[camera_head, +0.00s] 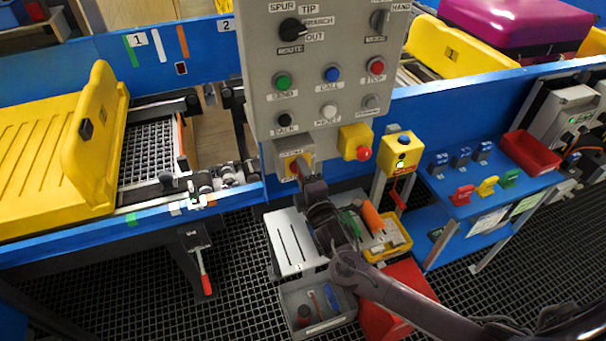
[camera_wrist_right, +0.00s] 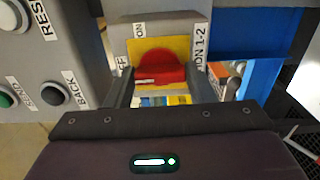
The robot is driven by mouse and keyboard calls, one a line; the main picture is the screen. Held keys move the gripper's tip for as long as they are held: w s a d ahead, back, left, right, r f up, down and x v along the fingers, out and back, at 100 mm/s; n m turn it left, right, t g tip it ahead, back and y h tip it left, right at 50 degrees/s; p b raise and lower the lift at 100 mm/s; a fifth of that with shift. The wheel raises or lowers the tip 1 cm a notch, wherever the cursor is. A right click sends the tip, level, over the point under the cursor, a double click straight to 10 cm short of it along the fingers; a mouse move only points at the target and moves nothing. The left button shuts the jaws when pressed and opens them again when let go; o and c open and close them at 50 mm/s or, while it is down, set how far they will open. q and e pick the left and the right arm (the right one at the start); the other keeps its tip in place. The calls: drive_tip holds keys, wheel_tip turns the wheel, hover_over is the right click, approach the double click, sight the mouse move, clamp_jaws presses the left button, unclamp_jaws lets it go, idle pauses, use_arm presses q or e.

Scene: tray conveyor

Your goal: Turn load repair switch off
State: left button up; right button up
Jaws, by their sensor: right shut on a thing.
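In the right wrist view a red switch handle (camera_wrist_right: 160,74) sits on a yellow plate (camera_wrist_right: 126,52) on a grey box. The box's labels are partly covered; "ON", "FF" and "ION 1-2" can be read. The handle's bar lies crosswise between my right gripper's fingers, which are shut on it. In the head view my right gripper (camera_head: 299,166) is at the yellow-plated box (camera_head: 283,158) at the lower left of the grey control panel (camera_head: 310,70); it hides most of the handle there. I cannot tell the switch's set position. My left gripper is not in view.
A red mushroom button (camera_head: 364,153) on a yellow box is just right of the gripper. Another yellow box (camera_head: 402,148) stands farther right. A blue table (camera_head: 460,205) holds coloured clips and a red bin (camera_head: 530,152). A yellow tray (camera_head: 50,160) lies on the left conveyor.

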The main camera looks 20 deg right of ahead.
drive_tip(key=o, duration=1)
drive_tip(key=s+b, duration=0.1)
drive_tip(key=s, duration=0.6)
drive_tip(key=shift+s+d+b, duration=0.15)
drive_tip(key=shift+s+b, duration=0.2)
drive_tip(key=shift+b, duration=0.05)
